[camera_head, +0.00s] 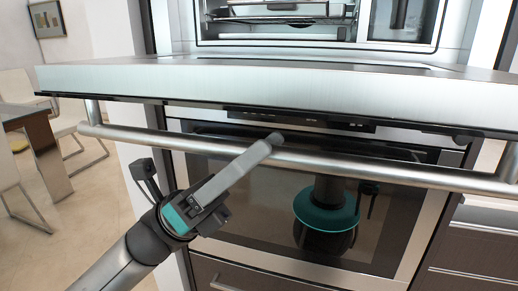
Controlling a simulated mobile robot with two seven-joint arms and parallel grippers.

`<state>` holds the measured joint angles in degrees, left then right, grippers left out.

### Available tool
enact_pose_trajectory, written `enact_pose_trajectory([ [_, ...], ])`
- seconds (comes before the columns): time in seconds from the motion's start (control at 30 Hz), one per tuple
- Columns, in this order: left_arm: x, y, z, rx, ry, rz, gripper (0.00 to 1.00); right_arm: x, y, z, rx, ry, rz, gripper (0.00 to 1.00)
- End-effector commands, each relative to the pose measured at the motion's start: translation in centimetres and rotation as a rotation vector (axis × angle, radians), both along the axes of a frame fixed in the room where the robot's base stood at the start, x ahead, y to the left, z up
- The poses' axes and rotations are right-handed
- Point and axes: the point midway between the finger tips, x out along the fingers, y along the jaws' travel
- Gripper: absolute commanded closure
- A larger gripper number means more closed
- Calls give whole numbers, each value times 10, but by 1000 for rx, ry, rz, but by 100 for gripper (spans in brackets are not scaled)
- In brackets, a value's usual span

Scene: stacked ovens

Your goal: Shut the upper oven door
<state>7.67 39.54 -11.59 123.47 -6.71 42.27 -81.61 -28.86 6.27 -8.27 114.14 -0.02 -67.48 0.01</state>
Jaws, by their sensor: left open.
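The upper oven door (290,84) is open, folded down to about level, and its brushed-metal front edge faces me. Its long bar handle (350,168) hangs below that edge. The upper oven's cavity (285,14) with racks shows behind the door. My left gripper (206,152) is open and empty, by the left half of the handle. One light grey finger reaches up to the right, its tip overlapping the handle in the picture; the other dark finger is to the left. I cannot tell whether it touches the handle. My right gripper is not in view.
The lower oven (375,235) is closed below the door, its dark glass reflecting parts of me. Drawers (470,250) stand at the lower right. A table (35,145) and white chairs (80,130) are at the left, with clear floor between them and the ovens.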

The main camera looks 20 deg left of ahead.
Motion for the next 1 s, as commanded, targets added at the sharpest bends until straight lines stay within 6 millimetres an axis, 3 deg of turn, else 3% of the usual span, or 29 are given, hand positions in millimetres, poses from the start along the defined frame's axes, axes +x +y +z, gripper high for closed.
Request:
enact_pose_trajectory([
  [0.4, 1, -4, 4, -1, 1, 0, 43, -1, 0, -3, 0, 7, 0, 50],
  [0.9, 1, -4, 4, -1, 1, 0, 99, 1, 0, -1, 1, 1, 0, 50],
  [1.0, 1, -4, 4, 0, 1, 0, 100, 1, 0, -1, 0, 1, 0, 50],
])
